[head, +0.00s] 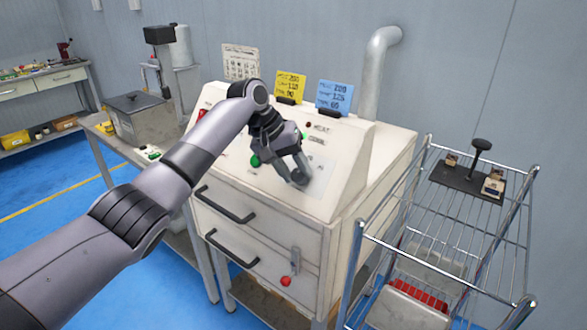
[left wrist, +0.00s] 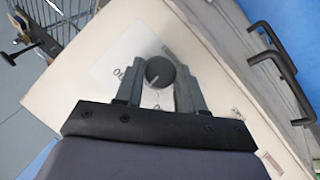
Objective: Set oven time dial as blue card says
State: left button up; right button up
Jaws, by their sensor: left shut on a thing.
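The oven (head: 270,205) is a cream cabinet with a sloped control panel. The blue card (head: 335,97) stands on its top in a dark clip. Its last line seems to end in 60, but the small print is hard to read. My left gripper (head: 300,176) reaches the right part of the panel and is shut on a dark round dial. In the left wrist view the dial (left wrist: 160,72) sits between the two fingers (left wrist: 157,85), with a light pointer line on its face. The scale around the dial is mostly hidden by the fingers. My right gripper is not in view.
A yellow card (head: 291,87) stands left of the blue one. A green button (head: 255,161) and indicator lamps are on the panel. Drawer handles (head: 226,205) stick out below. A wire rack cart (head: 450,225) stands close at the right.

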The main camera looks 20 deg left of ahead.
pick_arm(q)
jog(key=shift+f, duration=0.1)
dwell(0.4)
jog(key=o, duration=1)
jog(key=shift+o, duration=0.2)
jog(key=v, duration=0.7)
jog(key=shift+b, duration=0.45)
